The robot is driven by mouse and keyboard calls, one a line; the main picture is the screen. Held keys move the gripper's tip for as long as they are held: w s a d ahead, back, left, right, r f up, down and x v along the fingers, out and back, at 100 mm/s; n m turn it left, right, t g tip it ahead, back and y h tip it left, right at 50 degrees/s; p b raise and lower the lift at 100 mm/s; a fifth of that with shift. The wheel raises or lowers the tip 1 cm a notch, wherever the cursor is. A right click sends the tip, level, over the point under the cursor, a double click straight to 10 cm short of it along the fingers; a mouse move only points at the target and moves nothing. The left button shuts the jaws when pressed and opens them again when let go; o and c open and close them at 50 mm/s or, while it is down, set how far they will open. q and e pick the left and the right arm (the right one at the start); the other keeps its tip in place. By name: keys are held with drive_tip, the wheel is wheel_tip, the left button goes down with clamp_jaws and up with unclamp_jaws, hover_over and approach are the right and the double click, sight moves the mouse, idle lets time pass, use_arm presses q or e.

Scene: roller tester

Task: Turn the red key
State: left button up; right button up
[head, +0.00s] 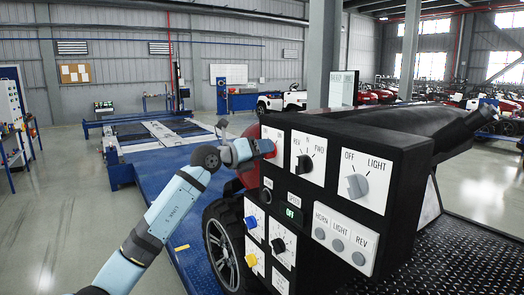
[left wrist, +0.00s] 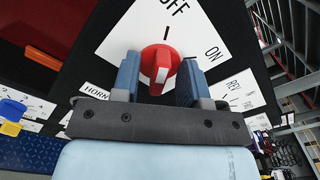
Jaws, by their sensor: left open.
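In the head view the red key (head: 269,148) shows at the upper left of the black control box (head: 385,146), partly hidden. My left gripper (head: 255,149) is at the key, reaching in from the left. In the left wrist view my left gripper (left wrist: 160,75) is open, with one blue finger on each side of the key. I cannot tell whether the fingers touch it. My right gripper is not in view.
Beside the key are a REV/N/FWD knob (head: 305,164) and a grey OFF/LIGHT knob (head: 357,186). Below are round HORN, LIGHT and REV buttons (head: 338,245), blue and yellow knobs (head: 251,259) and a green OFF display (head: 290,213). A wheel (head: 222,250) stands below my left arm.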

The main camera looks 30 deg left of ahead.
use_arm(q)
drive_tip(key=b+v, duration=0.3)
drive_tip(key=v, duration=1.1)
drive_tip(key=shift+b, duration=0.3)
drive_tip(key=shift+w+d+f, duration=0.1)
drive_tip(key=s+d+f+n+t+p, duration=0.1)
drive_tip(key=s+d+f+n+p, duration=0.1)
drive_tip(key=d+f+n, duration=0.55)
drive_tip(key=s+d+f+n+t+p, duration=0.15)
drive_tip(key=f+n, duration=0.35)
drive_tip(key=f, duration=0.6)
drive_tip(key=s+d+f+n+p, duration=0.2)
drive_tip(key=d+f+n, duration=0.4)
drive_tip(key=f, duration=0.4)
drive_tip(key=s+d+f+n+g+y+p, duration=0.1)
drive_tip(key=s+d+f+n+g, duration=0.3)
drive_tip(key=s+f, duration=0.6)
drive_tip(key=s+d+f+n+g+y+p, duration=0.2)
drive_tip(key=s+d+f+n+g+y, duration=0.1)
drive_tip(key=s+d+f+n, duration=0.5)
wheel_tip(320, 180, down, 3)
drive_tip(key=shift+s+d+f+g, duration=0.1)
drive_tip(key=shift+s+d+g, duration=0.55)
drive_tip(key=shift+s+d, duration=0.4)
